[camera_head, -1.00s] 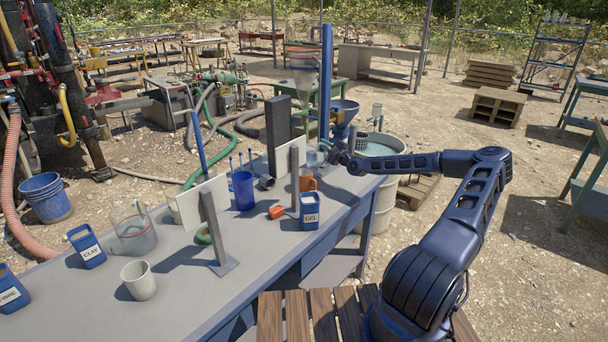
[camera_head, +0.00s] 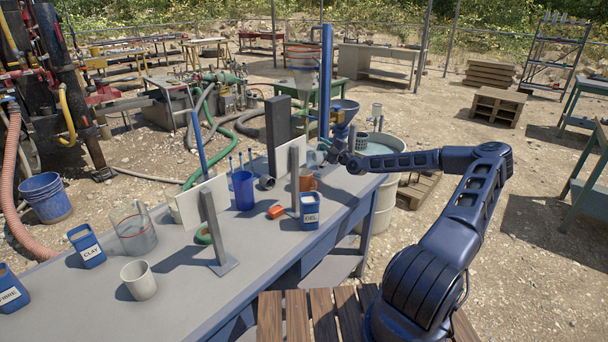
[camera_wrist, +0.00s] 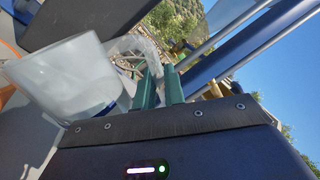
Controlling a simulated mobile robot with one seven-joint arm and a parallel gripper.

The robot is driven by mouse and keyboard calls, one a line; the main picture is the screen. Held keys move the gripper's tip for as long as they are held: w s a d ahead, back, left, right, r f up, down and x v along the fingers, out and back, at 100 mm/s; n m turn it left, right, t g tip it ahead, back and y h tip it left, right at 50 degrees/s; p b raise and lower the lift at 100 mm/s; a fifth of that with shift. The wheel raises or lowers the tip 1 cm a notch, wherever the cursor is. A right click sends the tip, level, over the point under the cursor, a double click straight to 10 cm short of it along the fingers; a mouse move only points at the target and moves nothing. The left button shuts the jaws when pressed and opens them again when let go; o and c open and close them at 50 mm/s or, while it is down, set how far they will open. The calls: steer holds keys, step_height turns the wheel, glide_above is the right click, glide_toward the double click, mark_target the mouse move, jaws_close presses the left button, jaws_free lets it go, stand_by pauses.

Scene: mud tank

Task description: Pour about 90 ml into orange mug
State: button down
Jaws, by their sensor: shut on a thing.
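My gripper (camera_head: 331,153) is at the far right end of the bench. In the wrist view its green fingers (camera_wrist: 160,88) are shut on the handle of a clear jug (camera_wrist: 65,75). The jug appears in the head view (camera_head: 316,158) just above and beyond the orange mug. Some pale bluish stuff shows low in the jug, but its amount is unclear. The orange mug (camera_head: 307,182) stands on the bench, partly hidden behind a grey post. A bit of orange shows at the left edge of the wrist view. I see no stream between jug and mug.
A grey post with a white panel (camera_head: 284,160), a blue GEL box (camera_head: 310,210), an orange block (camera_head: 276,212) and a blue cup (camera_head: 243,190) stand near the mug. A dark upright (camera_head: 278,135) and a blue column (camera_head: 326,80) rise behind.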

steer(key=shift+s+a+r+n, duration=0.3)
steer(key=shift+a+r+n, duration=0.05)
steer(key=shift+r+n, duration=0.15)
stand_by(1.2)
steer(key=f+m, duration=0.1)
steer(key=w+d+f+m, duration=0.1)
steer(key=d+f+m, duration=0.1)
steer(key=m, duration=0.1)
steer(key=shift+w+f+h, duration=0.35)
steer(key=shift+h, duration=0.05)
steer(key=shift+w+d+f+m, duration=0.1)
steer(key=shift+w+m, duration=0.05)
steer(key=shift+m, duration=0.4)
steer(key=shift+w+d+f+m, duration=0.1)
steer(key=shift+m, duration=0.45)
steer(key=shift+h, duration=0.3)
stand_by(0.5)
